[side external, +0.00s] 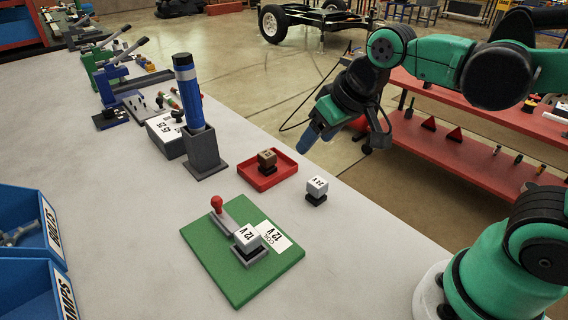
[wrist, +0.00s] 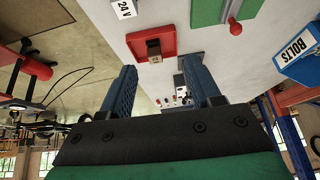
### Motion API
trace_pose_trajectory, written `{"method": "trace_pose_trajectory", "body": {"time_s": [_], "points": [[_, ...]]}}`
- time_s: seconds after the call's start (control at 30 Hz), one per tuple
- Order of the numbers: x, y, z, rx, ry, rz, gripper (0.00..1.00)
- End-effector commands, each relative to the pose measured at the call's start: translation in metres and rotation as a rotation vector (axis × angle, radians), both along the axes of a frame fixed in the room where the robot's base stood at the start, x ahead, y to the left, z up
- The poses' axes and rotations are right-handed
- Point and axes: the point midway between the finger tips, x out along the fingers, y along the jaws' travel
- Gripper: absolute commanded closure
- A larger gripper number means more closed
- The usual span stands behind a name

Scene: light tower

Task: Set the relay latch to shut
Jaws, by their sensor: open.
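A green board (side external: 222,276) lies on the grey table. A white 12 V relay block (side external: 247,237) sits in a dark socket on it. The latch, a grey bar with a red knob (side external: 217,202), extends from beside the socket toward the board's far left corner, its knob end away from the relay. In the wrist view the red knob (wrist: 235,28) shows at the top right, beside the green board (wrist: 207,12). My gripper (side external: 342,140) is open and empty, raised off the table's right edge, well away from the latch. It shows in the wrist view too (wrist: 160,70).
A red tray (side external: 285,179) holds a brown block (side external: 267,158). A white 24 V block (side external: 317,186) stands near the table edge. A grey holder (side external: 204,155) with a tall blue cylinder rises behind the board. Blue bins (side external: 22,225) stand at left.

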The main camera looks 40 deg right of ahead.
Motion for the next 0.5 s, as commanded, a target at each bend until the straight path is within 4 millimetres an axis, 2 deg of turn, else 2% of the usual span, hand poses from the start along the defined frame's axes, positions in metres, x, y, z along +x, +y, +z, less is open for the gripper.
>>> {"method": "trace_pose_trajectory", "body": {"time_s": [0.1, 0.23, 0.4, 0.5], "points": [[0.027, 0.024, 0.007, 0.017, 0.103, 0.013, 0.43], [0.052, 0.053, 0.005, 0.021, 0.218, 0.017, 0.43], [0.08, 0.094, -0.012, 0.004, 0.358, 0.015, 0.43], [0.089, 0.114, -0.026, -0.011, 0.423, 0.011, 0.43]]}}
